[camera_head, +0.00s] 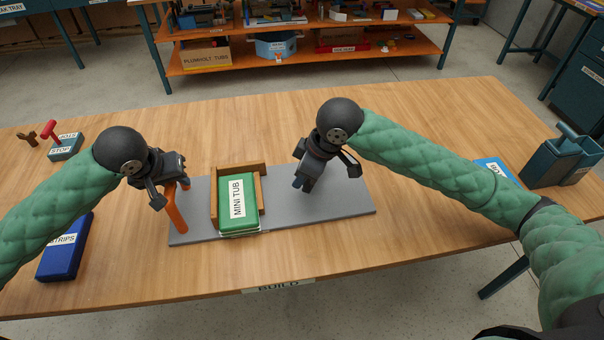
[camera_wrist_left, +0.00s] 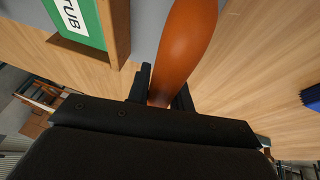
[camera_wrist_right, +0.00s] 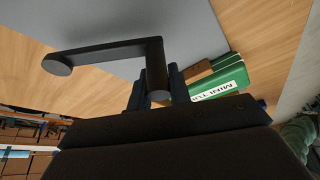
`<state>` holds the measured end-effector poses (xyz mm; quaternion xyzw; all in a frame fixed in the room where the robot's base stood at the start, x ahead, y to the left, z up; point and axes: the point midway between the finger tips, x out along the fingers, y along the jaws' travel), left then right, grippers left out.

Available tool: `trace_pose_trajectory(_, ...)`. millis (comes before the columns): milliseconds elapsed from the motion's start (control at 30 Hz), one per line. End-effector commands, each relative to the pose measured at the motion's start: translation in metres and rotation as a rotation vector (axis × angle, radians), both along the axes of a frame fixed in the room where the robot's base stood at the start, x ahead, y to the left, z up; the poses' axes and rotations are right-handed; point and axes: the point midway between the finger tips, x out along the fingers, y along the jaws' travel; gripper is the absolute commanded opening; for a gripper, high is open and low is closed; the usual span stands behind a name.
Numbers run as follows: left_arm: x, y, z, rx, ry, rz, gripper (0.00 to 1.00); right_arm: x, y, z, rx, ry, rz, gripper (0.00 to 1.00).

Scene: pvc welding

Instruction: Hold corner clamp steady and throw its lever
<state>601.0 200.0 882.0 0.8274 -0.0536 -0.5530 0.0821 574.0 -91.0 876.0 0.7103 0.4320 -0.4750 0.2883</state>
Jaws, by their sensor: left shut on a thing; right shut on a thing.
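The corner clamp has a flat grey base (camera_head: 340,204), a brown raised corner fence (camera_head: 240,172) and an upright orange handle (camera_head: 178,212) at its left. The green MINI TUB block (camera_head: 238,204) lies against the fence. My left gripper (camera_head: 178,184) is shut on the orange handle, which also shows between its fingers in the left wrist view (camera_wrist_left: 187,45). My right gripper (camera_wrist_right: 157,90) is shut on the post of a dark, bent lever (camera_wrist_right: 110,50) with a round end, over the base's right part. In the head view that gripper largely hides the lever.
A blue STRIPS box (camera_head: 65,248) lies at the left, and a STOP block (camera_head: 66,147) with a red handle stands at the far left. A dark open bin (camera_head: 562,160) stands at the right end. The wooden table (camera_head: 430,250) is clear in front of the right arm.

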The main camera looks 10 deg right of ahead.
Motion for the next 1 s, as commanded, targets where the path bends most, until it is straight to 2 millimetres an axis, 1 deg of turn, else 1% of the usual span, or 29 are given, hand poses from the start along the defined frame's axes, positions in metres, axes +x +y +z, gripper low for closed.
trace_pose_trajectory(533, -0.0008, 0.0002, -0.0016, 0.002, 0.004, -0.001, 0.00, 0.0010, -0.0004, 0.0011, 0.001, -0.003, -0.002, 0.00)
trace_pose_trajectory(567, -0.0008, 0.0002, -0.0016, 0.002, 0.004, -0.001, 0.00, 0.0010, -0.0004, 0.0011, 0.001, -0.003, -0.002, 0.23)
trace_pose_trajectory(600, -0.0009, 0.0002, -0.0016, 0.002, 0.004, -0.001, 0.00, 0.0010, -0.0005, 0.0010, 0.000, -0.003, -0.001, 0.31)
trace_pose_trajectory(667, -0.0008, 0.0002, -0.0015, 0.002, 0.003, -0.001, 0.00, 0.0008, -0.0004, 0.0009, 0.000, -0.002, -0.001, 0.41)
trace_pose_trajectory(1000, -0.0009, 0.0000, -0.0014, 0.001, 0.003, -0.001, 0.00, 0.0001, -0.0011, 0.0027, 0.000, -0.002, -0.001, 0.41)
